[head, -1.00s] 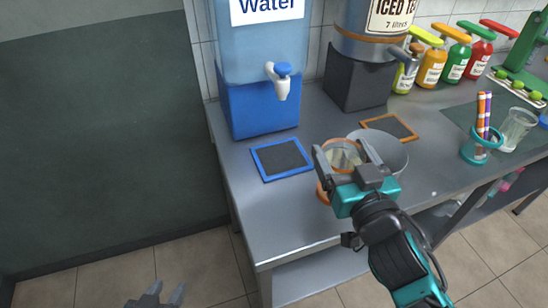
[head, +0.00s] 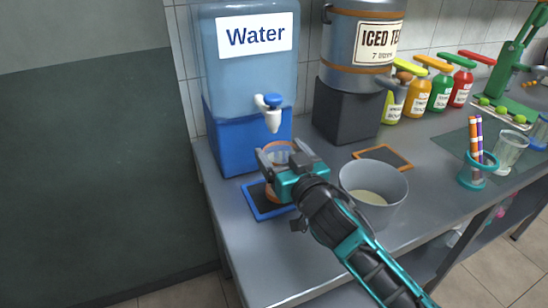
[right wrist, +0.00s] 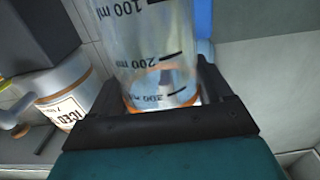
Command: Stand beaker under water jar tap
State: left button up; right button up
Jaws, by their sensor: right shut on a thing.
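The water jar (head: 250,70) is a blue tank labelled Water on a blue stand, with a white tap with a blue knob (head: 271,112) at its front. My right gripper (head: 277,160) is shut on the beaker (head: 280,151), a clear measuring cup with orange rims. In the right wrist view the beaker (right wrist: 150,45) sits between the fingers, its ml marks showing. In the head view it is over the blue-framed mat (head: 258,204), below the tap; my gripper hides much of it, so I cannot tell if it touches the mat. My left gripper is not in view.
A grey bucket (head: 373,190) stands right of my right gripper. An orange-framed mat (head: 383,156) lies below the iced tea dispenser (head: 361,45). Several coloured bottles (head: 440,92) and a teal straw cup (head: 478,172) stand further right. The counter's front left is clear.

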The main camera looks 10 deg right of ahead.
aim_at(275, 160)
jog(key=w, duration=0.3)
jog(key=shift+w+a, duration=0.35)
jog(key=shift+a, duration=0.05)
notch_tip(275, 160, down, 3)
jog(key=shift+f+b, duration=0.1)
jog(key=shift+b, duration=0.5)
jog(key=shift+w+f, duration=0.1)
jog(key=shift+f, duration=0.1)
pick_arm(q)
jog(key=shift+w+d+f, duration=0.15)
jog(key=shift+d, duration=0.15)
pick_arm(e)
jog(key=shift+f, duration=0.1)
